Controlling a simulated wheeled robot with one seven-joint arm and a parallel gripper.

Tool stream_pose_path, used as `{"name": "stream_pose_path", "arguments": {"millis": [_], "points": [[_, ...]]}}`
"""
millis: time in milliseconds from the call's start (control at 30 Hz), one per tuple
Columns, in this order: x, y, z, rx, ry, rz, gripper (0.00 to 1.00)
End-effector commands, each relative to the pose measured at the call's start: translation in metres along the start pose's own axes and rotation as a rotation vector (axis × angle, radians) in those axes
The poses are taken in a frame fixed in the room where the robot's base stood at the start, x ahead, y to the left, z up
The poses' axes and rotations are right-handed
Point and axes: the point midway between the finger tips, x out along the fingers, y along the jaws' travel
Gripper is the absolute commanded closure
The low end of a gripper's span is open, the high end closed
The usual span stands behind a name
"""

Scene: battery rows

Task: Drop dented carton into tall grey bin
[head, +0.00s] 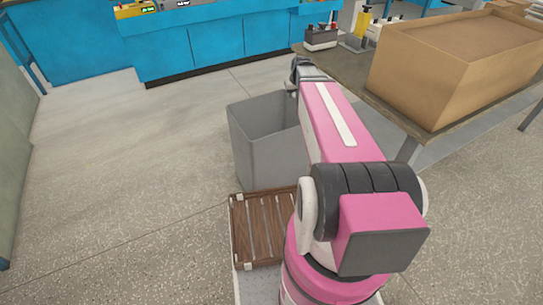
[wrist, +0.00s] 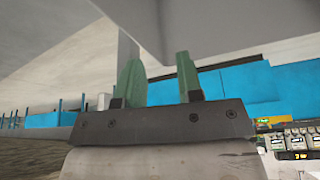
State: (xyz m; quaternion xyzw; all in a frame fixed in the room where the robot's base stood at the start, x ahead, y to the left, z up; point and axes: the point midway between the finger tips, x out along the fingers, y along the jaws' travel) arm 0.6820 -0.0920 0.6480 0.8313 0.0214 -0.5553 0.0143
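The tall grey bin (head: 265,150) stands on the floor left of the table, its open top partly hidden behind my arm. I see no carton in the visible part of its inside. My gripper's end of the arm is near the bin's far right edge, with the fingers hidden in the head view. In the wrist view my gripper (wrist: 158,78) has its two green fingers apart with nothing seen between them. A grey surface beyond the fingertips may be the bin. A large brown cardboard box (head: 440,85) sits on the table; I cannot tell whether it is the dented carton.
The table (head: 350,68) at right also holds a small dark device (head: 321,38) and a yellow bottle (head: 363,22). A brown slatted crate (head: 260,228) lies in front of the bin. Blue cabinets (head: 215,45) line the back. The floor at left is clear.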

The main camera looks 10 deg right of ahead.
Motion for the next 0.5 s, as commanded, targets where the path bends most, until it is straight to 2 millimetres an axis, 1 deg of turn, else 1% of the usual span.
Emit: {"name": "stream_pose_path", "arguments": {"millis": [33,200,333,500], "points": [[-0.012,0.000,0.001,0.000,0.003,0.001,0.66],[-0.037,0.000,0.001,0.000,0.002,0.001,0.66],[-0.049,0.000,0.001,0.000,0.001,0.000,0.66],[-0.057,0.000,0.000,0.000,0.001,0.000,0.66]]}}
